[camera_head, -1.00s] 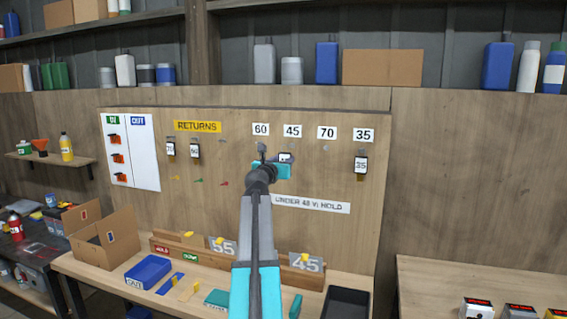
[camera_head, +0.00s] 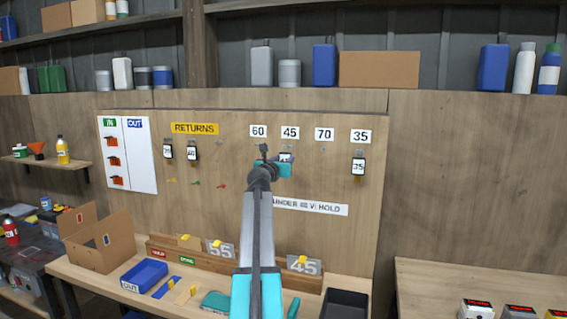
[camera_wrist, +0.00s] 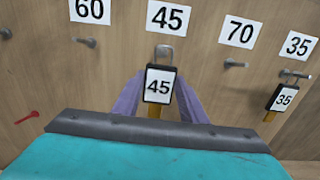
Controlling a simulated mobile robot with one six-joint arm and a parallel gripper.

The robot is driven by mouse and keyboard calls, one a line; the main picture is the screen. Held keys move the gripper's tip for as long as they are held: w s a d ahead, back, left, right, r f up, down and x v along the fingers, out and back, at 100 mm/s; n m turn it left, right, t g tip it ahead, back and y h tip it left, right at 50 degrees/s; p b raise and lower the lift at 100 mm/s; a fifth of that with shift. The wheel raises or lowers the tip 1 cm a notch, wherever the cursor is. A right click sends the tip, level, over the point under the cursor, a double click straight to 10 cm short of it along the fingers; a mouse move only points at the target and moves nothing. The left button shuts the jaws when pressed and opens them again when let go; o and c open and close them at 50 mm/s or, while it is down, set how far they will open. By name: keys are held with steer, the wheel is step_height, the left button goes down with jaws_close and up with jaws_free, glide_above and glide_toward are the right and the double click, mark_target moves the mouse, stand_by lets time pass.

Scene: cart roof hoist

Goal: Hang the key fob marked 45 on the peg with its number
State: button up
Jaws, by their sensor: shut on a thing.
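The fob marked 45 (camera_wrist: 159,87) is a black-framed white tag with a metal loop on top and a yellow part below. My gripper (camera_wrist: 158,102) is shut on it, its purple fingers on either side. The fob stands upright just below the 45 sign (camera_wrist: 168,18) in the wrist view, its loop at the height of the neighbouring pegs. The 45 peg is hidden or overlapped by the loop; I cannot tell whether the loop is around it. In the head view the fob (camera_head: 286,157) shows small above my gripper, under the 45 sign (camera_head: 290,133).
Bare pegs are under the 60 sign (camera_wrist: 88,42) and 70 sign (camera_wrist: 236,64). A fob marked 35 (camera_wrist: 284,98) hangs at right. Two fobs hang under the RETURNS sign (camera_head: 195,128). A bench with a blue tray (camera_head: 145,272) and cardboard box (camera_head: 98,243) lies below the board.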

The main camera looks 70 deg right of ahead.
mark_target(286, 159)
steer(key=shift+d+b, duration=0.45)
steer(key=shift+d, duration=0.8)
steer(key=shift+w+d+f+p, duration=0.1)
steer(key=shift+d+f+p, duration=0.1)
steer(key=shift+d+p, duration=0.35)
steer(key=o, duration=1.3)
steer(key=shift+c, duration=0.2)
steer(key=shift+a, duration=0.15)
steer(key=a+b, duration=0.3)
steer(key=a, duration=1)
steer(key=shift+s+a, duration=0.25)
steer(key=shift+s, duration=0.15)
